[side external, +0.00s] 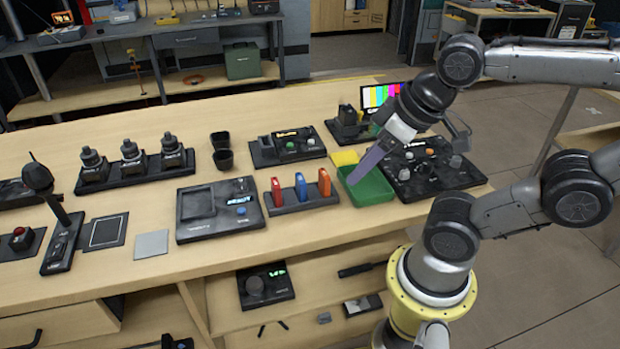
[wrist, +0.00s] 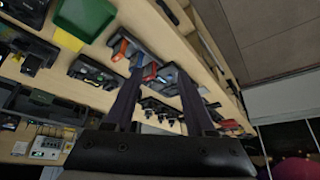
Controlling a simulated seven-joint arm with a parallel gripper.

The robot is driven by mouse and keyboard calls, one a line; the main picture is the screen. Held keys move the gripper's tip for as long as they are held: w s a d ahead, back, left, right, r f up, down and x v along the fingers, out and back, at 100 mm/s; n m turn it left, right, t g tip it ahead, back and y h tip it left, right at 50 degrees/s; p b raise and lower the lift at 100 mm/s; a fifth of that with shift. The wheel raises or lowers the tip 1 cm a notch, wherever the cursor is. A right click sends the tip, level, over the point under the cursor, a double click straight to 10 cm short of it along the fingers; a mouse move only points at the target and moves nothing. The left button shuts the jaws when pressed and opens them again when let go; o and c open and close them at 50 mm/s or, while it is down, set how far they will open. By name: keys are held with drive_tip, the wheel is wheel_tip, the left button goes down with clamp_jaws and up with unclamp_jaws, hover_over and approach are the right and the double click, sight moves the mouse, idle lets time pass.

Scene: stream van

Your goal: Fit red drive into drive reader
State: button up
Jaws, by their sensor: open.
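The red drive (side external: 277,190) stands upright at the left end of a dark rack (side external: 302,203), beside a blue drive (side external: 300,185) and an orange drive (side external: 324,181). A flat black device with a lit display (side external: 219,209) lies left of the rack. Another black device with a lit display (side external: 288,147) sits behind the rack. I cannot tell for sure which is the drive reader. My gripper (side external: 354,180) is open and empty, over the green tray and right of the rack.
A black control panel (side external: 432,170) is on the right. The wooden table's front strip is clear.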

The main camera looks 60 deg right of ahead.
drive_tip(key=w+r+m+g, duration=0.1)
drive_tip(key=w+r+m, duration=0.3)
drive_tip(key=r+m, duration=0.1)
drive_tip(key=m+g, duration=0.4)
drive_tip(key=g, duration=0.1)
hover_over(276, 182)
wheel_tip(276, 182, down, 6)
drive_tip(key=f, duration=0.8)
drive_tip(key=shift+s+a+f, duration=0.15)
drive_tip(key=shift+a+f, duration=0.05)
drive_tip(key=shift+w+d+f, duration=0.1)
drive_tip(key=shift+f, duration=1.3)
drive_tip(key=shift+w+d+f, duration=0.1)
drive_tip(key=shift+f, duration=1.25)
clamp_jaws()
